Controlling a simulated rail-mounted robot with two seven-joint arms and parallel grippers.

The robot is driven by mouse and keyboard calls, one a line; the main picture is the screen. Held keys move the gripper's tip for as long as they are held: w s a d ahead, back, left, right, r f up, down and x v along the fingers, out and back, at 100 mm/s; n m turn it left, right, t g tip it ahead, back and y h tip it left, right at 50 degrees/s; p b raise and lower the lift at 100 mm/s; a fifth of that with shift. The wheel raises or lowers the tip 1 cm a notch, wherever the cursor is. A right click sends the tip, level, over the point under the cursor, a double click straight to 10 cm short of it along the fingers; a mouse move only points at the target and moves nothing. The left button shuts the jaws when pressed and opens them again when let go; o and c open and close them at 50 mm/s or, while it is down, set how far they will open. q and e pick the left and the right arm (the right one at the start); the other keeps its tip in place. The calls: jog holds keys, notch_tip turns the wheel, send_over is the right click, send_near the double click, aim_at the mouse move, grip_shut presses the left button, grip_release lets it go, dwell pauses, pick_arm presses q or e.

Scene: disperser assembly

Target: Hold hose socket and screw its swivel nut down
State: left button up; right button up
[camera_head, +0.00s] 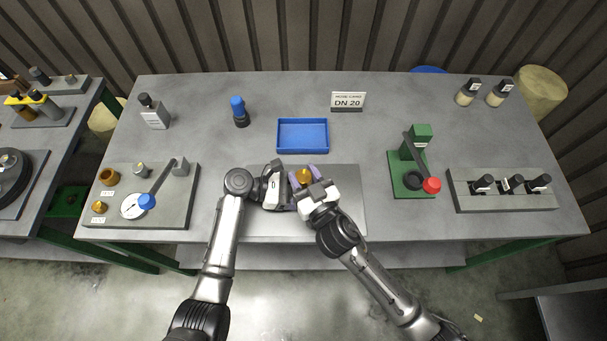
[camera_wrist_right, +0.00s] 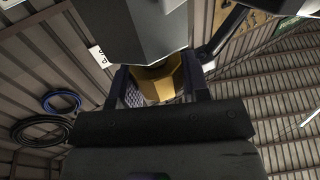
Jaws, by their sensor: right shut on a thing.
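A brass-coloured part (camera_head: 304,175), which looks like the swivel nut, shows between my two grippers above the grey mat. My right gripper (camera_head: 308,182) comes in from the lower right and is shut on it. In the right wrist view the brass nut (camera_wrist_right: 162,80) sits between the two dark fingers. My left gripper (camera_head: 287,190) is close beside it from the left; its fingertips are largely hidden, so I cannot tell whether it is open or shut. The hose socket cannot be made out apart from the brass part.
A blue tray (camera_head: 303,151) lies behind the grippers, with the DN 20 card (camera_head: 347,101) behind it. The gauge board (camera_head: 180,212) is at left, a green lever device (camera_head: 411,181) at right. The grey mat (camera_head: 345,215) is otherwise clear.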

jog(key=shift+c, duration=1.3)
jog(key=shift+a+r+m+t+h, duration=0.15)
jog(key=shift+m+t+h, duration=0.45)
jog(key=shift+m+h, duration=0.7)
jog(key=shift+h, duration=0.8)
jog(key=shift+m, duration=0.3)
jog(key=o, duration=0.9)
jog(key=shift+n+y, duration=0.3)
jog(key=shift+n, duration=0.1)
